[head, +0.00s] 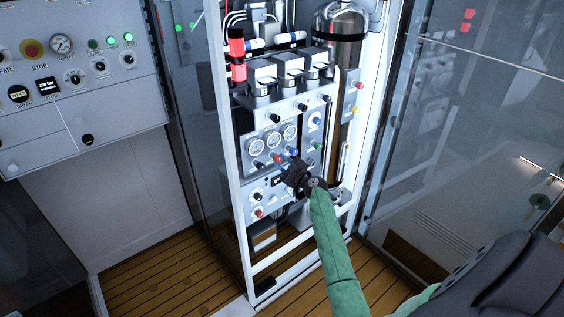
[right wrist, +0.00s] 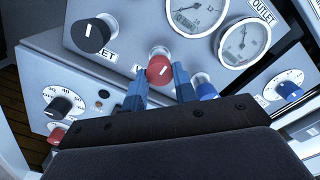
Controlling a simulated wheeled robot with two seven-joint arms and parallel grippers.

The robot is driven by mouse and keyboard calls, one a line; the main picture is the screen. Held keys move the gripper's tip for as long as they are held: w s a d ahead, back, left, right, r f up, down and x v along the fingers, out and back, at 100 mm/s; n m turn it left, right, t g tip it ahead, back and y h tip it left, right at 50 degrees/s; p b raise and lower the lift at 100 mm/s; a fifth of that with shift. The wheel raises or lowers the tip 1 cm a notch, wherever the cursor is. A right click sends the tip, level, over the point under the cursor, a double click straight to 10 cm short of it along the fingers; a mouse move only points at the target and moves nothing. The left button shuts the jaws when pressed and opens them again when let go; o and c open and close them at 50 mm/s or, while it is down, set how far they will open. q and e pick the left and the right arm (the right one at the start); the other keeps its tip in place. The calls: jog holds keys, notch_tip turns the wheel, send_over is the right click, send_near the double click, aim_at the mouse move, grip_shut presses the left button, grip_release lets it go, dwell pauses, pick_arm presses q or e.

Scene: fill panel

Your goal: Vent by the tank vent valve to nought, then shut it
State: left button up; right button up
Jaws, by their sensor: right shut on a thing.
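A red round knob (right wrist: 160,70) with a white pointer mark sits on the grey panel (right wrist: 112,20). A label beside it starts with V, and the rest is hidden. My right gripper (right wrist: 160,84) is shut on this red knob, with one blue fingertip on each side of it. In the head view my right gripper (head: 291,163) is at the panel below the three gauges (head: 273,140). The right wrist view shows the OUTLET gauge (right wrist: 243,42) and another gauge (right wrist: 197,14). I cannot read their needles surely. My left gripper is not in view.
A black knob (right wrist: 90,35) is left of the red knob, and a blue knob (right wrist: 204,88) is close to its right. A second blue knob (right wrist: 288,90) is further right. A dial knob (right wrist: 60,105) sits lower left. A white frame (head: 226,150) edges the rack.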

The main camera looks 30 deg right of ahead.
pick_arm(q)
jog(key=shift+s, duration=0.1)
pick_arm(e)
jog(key=shift+s+f, duration=0.1)
jog(key=shift+f, duration=0.05)
jog(key=o, duration=1)
jog(key=shift+d, duration=0.1)
jog(key=shift+s, duration=0.2)
pick_arm(q)
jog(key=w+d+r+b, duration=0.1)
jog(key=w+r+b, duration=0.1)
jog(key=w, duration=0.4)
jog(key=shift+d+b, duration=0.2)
jog(key=shift+b, duration=0.2)
pick_arm(e)
jog(key=s, duration=0.7)
jog(key=shift+s+d, duration=0.15)
jog(key=shift+d, duration=0.15)
